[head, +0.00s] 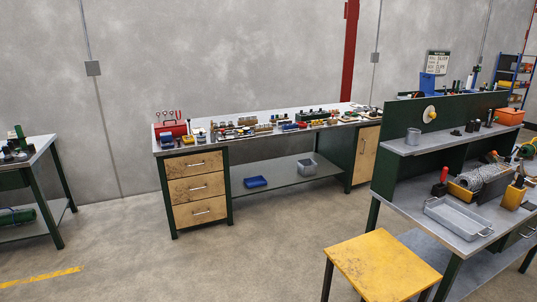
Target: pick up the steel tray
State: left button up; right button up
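The steel tray (457,217) is a shallow grey tray with a wire handle at its right end. It lies flat on the grey top of the workbench (408,200) at the right, close to the front edge. It looks empty. Neither of my grippers shows in the head view.
A yellow-topped stool (381,266) stands in front of the bench, below the tray. Behind the tray are a red-handled tool (441,181) and a coil of wire mesh (484,176). A raised shelf (450,137) runs along the bench's back.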

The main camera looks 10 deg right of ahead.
aim_at(468, 225)
jog(key=l+u, duration=0.35)
jog(key=l, duration=0.75)
jog(key=l+u, duration=0.1)
jog(key=l, duration=0.65)
jog(key=k+l, duration=0.15)
jog(key=l, duration=0.6)
jog(key=k+l+u, duration=0.15)
jog(key=l, duration=0.55)
jog(key=i+l, duration=0.05)
